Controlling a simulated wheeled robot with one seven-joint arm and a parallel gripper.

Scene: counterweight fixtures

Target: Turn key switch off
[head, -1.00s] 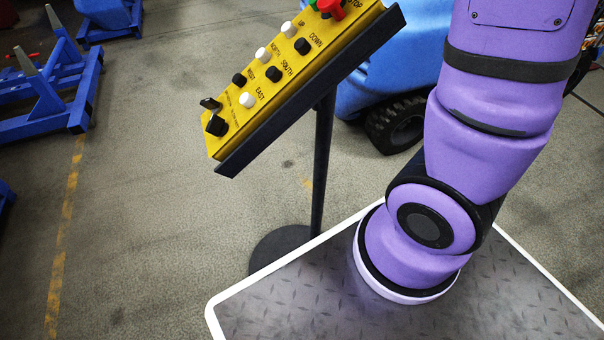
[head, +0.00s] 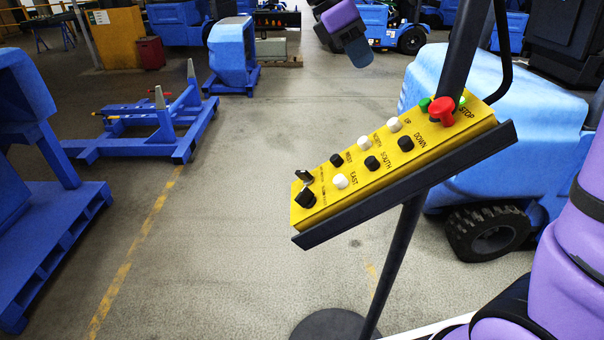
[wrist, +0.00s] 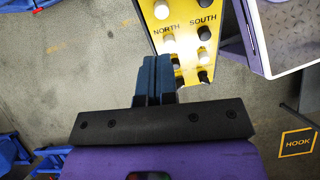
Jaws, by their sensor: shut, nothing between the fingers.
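A yellow control panel (head: 352,172) is mounted tilted on a black stand (head: 400,255). At its lower left end are two dark rotary switches: one with a flat key-like handle (head: 303,176), and a black knob (head: 305,197) just below it. Their labels are too small to read. My gripper (head: 362,58) is above the panel's far side, at the top of the head view, well apart from the switches. In the wrist view its blue-grey fingers (wrist: 153,72) are together and empty, left of the panel (wrist: 182,42). I cannot pick out the key switch there.
White and black buttons and a red stop button (head: 441,110) line the panel. A blue vehicle (head: 480,110) stands behind it on the right. Blue frames (head: 150,125) stand at left. The floor left of the panel is clear.

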